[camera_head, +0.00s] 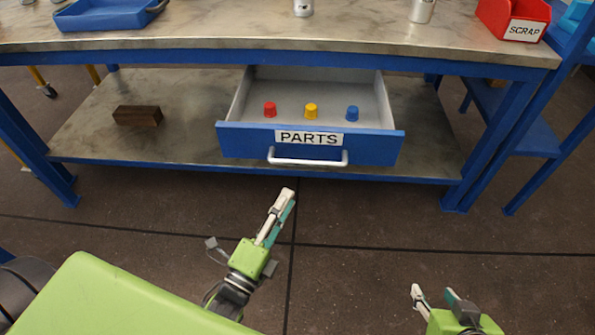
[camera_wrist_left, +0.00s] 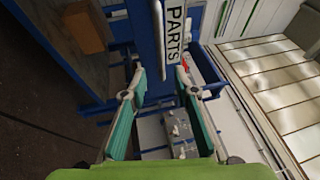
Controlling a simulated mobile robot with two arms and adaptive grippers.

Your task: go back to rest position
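My left gripper (camera_head: 286,198) is in front of the open blue PARTS drawer (camera_head: 225,140), below its silver handle (camera_head: 307,160) in the head view, with a visible gap between them. In the left wrist view the two fingers of my left gripper (camera_wrist_left: 160,75) stand apart with nothing between them, pointing towards the PARTS label (camera_wrist_left: 173,25). My right gripper (camera_head: 433,292) is at the lower right of the head view, open and empty over the floor. The drawer holds a red cap (camera_head: 270,109), a yellow cap (camera_head: 311,111) and a blue cap (camera_head: 352,113).
The workbench top (camera_head: 200,35) carries a blue tray (camera_head: 105,17), a red SCRAP bin (camera_head: 512,18) and two silver vessels, partly cut off. A brown block (camera_head: 137,116) lies on the lower shelf (camera_head: 185,100). The floor before the bench is clear.

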